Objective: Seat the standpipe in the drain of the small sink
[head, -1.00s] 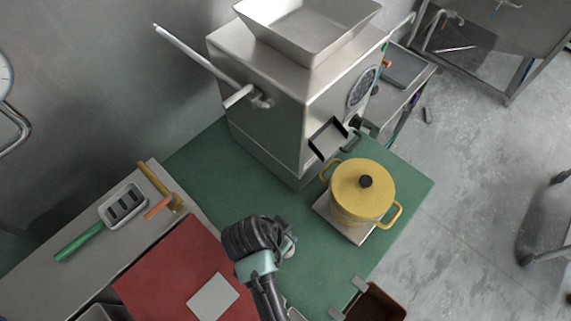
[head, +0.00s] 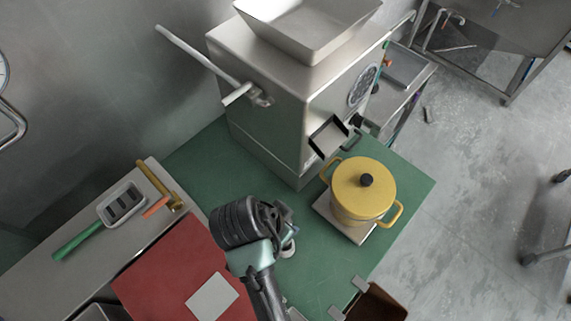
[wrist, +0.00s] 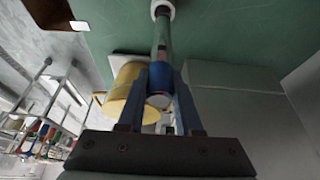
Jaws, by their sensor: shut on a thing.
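My gripper (head: 283,217) is over the green bench top, left of the yellow pot. In the wrist view my gripper (wrist: 161,85) is shut on a slim pipe (wrist: 162,38), which I take for the standpipe. In the head view that white end (head: 289,249) shows just below the fingers; the wrist hides most of the pipe. I cannot tell whether it touches the bench. A steel basin (head: 408,68) stands beyond the grinder; its drain is not visible.
The large steel grinder (head: 270,110) stands at the bench's back, its handle sticking out left. The yellow pot (head: 361,190) stands on a plate to the right. A red board (head: 170,270) lies left, a brown bin (head: 375,305) below. A steel sink table (head: 500,40) is far right.

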